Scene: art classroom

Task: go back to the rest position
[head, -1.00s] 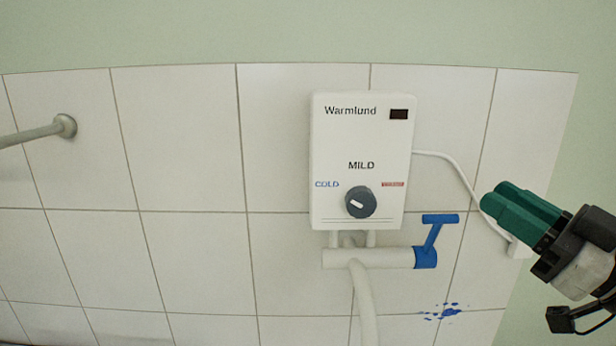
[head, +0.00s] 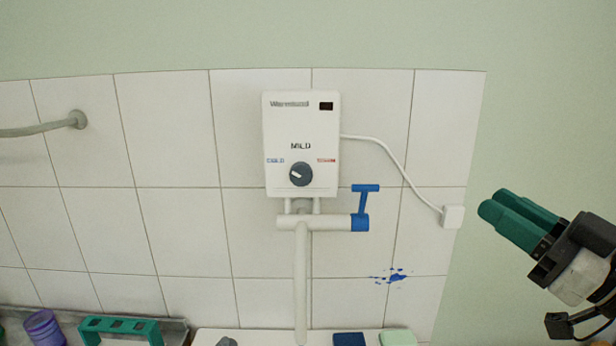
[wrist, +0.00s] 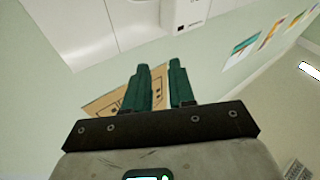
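My gripper (head: 508,203) is at the right in the head view, raised and pointing left, with two green fingers. In the wrist view my gripper (wrist: 157,70) has a narrow gap between its fingers and nothing in it. It is apart from the white water heater (head: 301,140) on the tiled wall, which shows a dark dial (head: 300,174) and a blue-handled tap (head: 361,221) below. The dial's light mark points to the upper left, toward COLD. Part of the heater (wrist: 185,12) also shows at the top of the wrist view.
A white cable runs from the heater to a wall socket (head: 452,217). Along the bottom are a purple cup (head: 44,328), a green holder (head: 120,327), and blue and pale green items by the sink edge. A grey rail (head: 40,130) is at left. Space around my gripper looks clear.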

